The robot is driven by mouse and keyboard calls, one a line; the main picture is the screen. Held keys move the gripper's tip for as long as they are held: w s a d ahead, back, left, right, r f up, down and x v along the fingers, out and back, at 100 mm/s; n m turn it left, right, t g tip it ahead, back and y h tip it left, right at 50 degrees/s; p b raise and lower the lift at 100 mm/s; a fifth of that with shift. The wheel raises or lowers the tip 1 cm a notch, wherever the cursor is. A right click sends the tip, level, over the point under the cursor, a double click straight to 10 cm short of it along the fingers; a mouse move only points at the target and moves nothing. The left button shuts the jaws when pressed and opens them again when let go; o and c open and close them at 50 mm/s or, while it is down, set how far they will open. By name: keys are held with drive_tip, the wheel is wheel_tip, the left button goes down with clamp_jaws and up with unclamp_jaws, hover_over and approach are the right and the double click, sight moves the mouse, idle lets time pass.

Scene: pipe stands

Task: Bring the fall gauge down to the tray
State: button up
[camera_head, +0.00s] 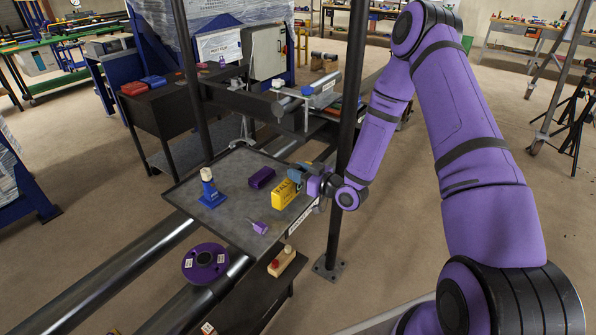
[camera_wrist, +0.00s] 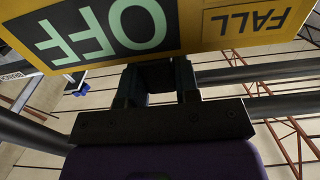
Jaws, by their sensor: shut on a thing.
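The fall gauge (camera_head: 283,194) is a yellow box with dark lettering, at the right side of the dark grey tray (camera_head: 235,215) in the head view. My gripper (camera_head: 298,176) comes in from the right and is shut on the gauge near its top. In the wrist view the gauge (camera_wrist: 215,28) fills the top, with "FALL" and a green "OFF" upside down, and my gripper's fingers (camera_wrist: 158,85) reach up to it. I cannot tell whether the gauge's underside touches the tray or hangs just above it.
The tray also bears a blue stand with a pale top (camera_head: 210,190), a purple block (camera_head: 261,178) and a small purple piece (camera_head: 260,227). A dark post (camera_head: 346,120) rises close to my wrist, another (camera_head: 190,85) behind the tray. Large pipes (camera_head: 110,265) run at lower left.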

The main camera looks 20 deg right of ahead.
drive_tip(key=shift+f, duration=1.25)
idle(0.7)
drive_tip(key=o, duration=1.1)
drive_tip(key=shift+v, duration=4.55)
drive_tip(key=shift+w, duration=0.1)
